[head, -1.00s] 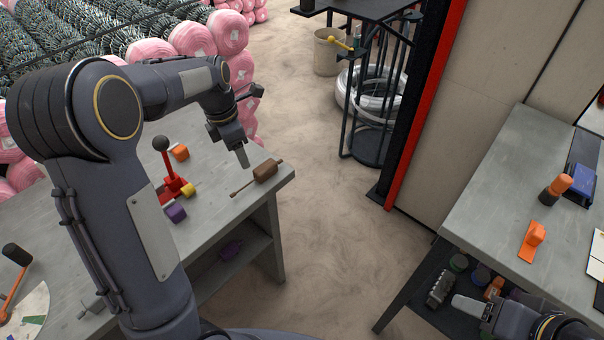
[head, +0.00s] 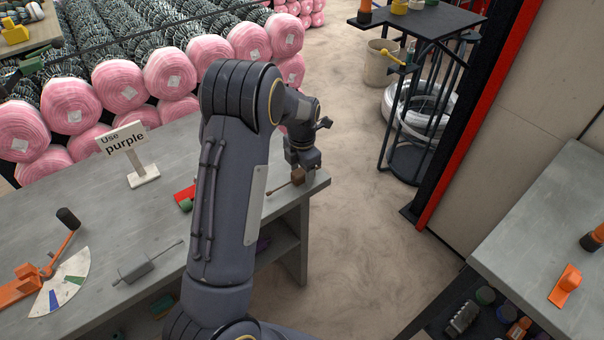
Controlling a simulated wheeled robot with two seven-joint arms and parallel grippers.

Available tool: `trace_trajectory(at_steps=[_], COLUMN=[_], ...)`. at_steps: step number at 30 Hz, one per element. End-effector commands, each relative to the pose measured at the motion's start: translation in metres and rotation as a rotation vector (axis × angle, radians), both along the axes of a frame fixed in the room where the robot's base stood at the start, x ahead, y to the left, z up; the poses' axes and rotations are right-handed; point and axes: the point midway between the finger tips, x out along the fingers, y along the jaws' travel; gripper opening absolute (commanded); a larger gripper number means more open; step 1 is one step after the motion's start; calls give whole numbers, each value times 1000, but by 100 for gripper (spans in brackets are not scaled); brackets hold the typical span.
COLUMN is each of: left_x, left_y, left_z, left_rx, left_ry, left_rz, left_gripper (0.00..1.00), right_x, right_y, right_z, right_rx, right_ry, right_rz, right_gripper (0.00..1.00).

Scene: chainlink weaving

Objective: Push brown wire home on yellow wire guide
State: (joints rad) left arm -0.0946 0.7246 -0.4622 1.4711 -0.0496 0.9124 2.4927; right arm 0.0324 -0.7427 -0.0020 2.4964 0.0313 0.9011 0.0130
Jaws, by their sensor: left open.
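A brown block with a thin rod (head: 298,177) lies at the right corner of the left grey bench; no separate brown wire can be made out. My left gripper (head: 302,166) is over this block, with its jaws small and partly hidden. Whether it touches the block cannot be told. A yellow fitting (head: 390,57) projects from the dark rack; I cannot tell whether it is the yellow wire guide. My left arm hides part of the bench and most of a red stand (head: 184,193). My right gripper is not in view.
A sign reading "Use purple" (head: 125,143) stands on the left bench (head: 130,215). An orange lever with a dial (head: 62,283) is at lower left. A right bench (head: 540,240) holds an orange piece (head: 565,286). Open floor lies between the benches.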

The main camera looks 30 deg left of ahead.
Motion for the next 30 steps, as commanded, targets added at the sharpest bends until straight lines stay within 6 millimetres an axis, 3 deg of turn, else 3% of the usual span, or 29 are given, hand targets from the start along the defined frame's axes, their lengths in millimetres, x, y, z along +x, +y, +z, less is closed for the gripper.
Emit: trace_trajectory(at_steps=[5, 16, 25, 30], left_x=[0, 0, 1, 1], left_y=[0, 0, 0, 0], left_z=[0, 0, 3, 15], left_rx=[0, 0, 0, 0], left_ry=[-1, -1, -2, -5], left_rz=[0, -1, -1, -1], left_gripper=[53, 5, 4, 4], right_x=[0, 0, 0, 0], right_y=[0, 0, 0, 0], right_z=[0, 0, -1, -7], right_rx=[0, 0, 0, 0], right_ry=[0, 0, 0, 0], right_rz=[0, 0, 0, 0], right_gripper=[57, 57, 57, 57])
